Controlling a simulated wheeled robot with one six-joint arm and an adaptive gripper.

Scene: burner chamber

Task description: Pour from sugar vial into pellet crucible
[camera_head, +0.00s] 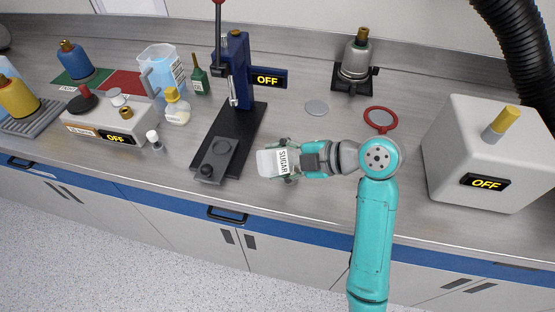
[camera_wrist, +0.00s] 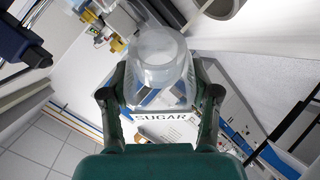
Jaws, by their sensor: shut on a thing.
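My gripper (camera_head: 288,160) is shut on the sugar vial (camera_head: 268,163), a clear-white vial labelled SUGAR, and holds it over the front of the bench. The vial looks tipped well over, with its pale end to the left. In the wrist view, my gripper's fingers (camera_wrist: 160,108) sit on both sides of the vial (camera_wrist: 160,65). Its label and clear rounded end show; how much sugar is inside is unclear. No crucible is clearly identifiable. A small pale dish (camera_head: 117,97) on the instrument at left may be it, well apart from the vial.
The black-and-blue press (camera_head: 235,85), marked OFF, stands just left of the vial. Further left are a blue beaker (camera_head: 160,72), bottles and the OFF instrument (camera_head: 105,122). A white OFF box (camera_head: 480,150) is right.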

